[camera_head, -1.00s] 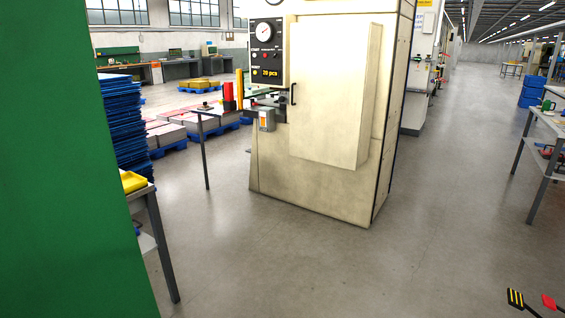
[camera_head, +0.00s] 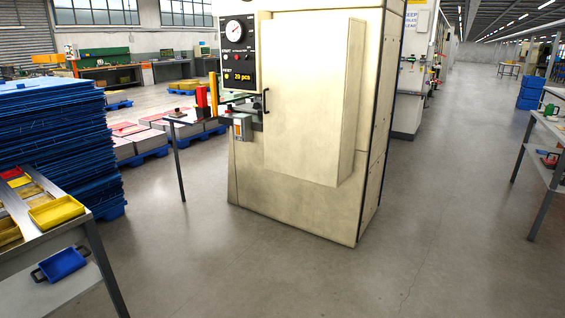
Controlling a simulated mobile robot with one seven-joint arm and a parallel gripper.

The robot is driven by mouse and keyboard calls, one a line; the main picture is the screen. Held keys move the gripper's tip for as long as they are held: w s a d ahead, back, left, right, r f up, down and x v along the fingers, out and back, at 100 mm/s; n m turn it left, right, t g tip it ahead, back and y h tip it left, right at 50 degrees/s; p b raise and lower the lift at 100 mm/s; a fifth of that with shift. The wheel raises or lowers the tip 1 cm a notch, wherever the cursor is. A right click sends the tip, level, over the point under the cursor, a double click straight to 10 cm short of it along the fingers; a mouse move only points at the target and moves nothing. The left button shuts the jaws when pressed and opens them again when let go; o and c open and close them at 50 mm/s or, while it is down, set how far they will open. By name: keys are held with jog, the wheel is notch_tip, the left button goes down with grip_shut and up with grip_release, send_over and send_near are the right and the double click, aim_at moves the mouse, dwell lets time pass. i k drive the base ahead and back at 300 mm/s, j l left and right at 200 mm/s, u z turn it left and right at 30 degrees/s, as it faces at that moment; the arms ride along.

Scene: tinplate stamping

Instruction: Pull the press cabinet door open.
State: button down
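The press cabinet (camera_head: 300,215) stands ahead, near the middle of the head view. It is a tall cream metal body. Its door (camera_head: 308,100) is a raised cream panel on the front and looks shut. A black upright handle (camera_head: 265,101) sits at the door's left edge. A dark control panel (camera_head: 238,52) with a round gauge, lights and a yellow "20 pcs" display is left of the door. My gripper is not in view.
A bench with yellow trays (camera_head: 56,211) and a blue bin (camera_head: 60,264) stands at the left front. Blue stacks (camera_head: 55,140) are behind it. A small table (camera_head: 176,121) adjoins the press's left side. A workbench (camera_head: 548,145) is at right. The floor (camera_head: 300,280) before the press is clear.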

aim_at(305, 61)
jog(key=i+l, duration=0.2)
jog(key=i, duration=0.35)
jog(key=i+l+z, duration=0.1)
jog(key=i, duration=0.4)
jog(key=l, duration=0.1)
